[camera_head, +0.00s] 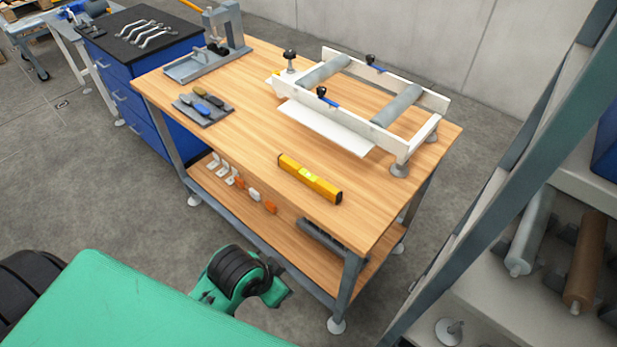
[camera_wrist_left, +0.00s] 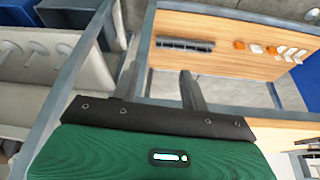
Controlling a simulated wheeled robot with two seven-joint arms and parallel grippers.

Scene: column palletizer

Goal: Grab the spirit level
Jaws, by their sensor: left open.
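The yellow spirit level (camera_head: 310,179) lies flat near the front edge of the wooden workbench top (camera_head: 250,150). Nothing is touching it. My left arm comes in from the lower left of the head view, below and in front of the bench; its fingers are not clear there. In the left wrist view the fingers of my left gripper (camera_wrist_left: 160,88) stand apart with nothing between them. The level does not show in that view. My right gripper is in neither view.
A white roller frame (camera_head: 430,98) stands behind and right of the level. A tool mat (camera_head: 203,110) and a grey metal stand (camera_head: 228,27) are farther left. The lower shelf (camera_wrist_left: 225,42) holds small orange and white parts. A rack post (camera_head: 510,160) rises at right.

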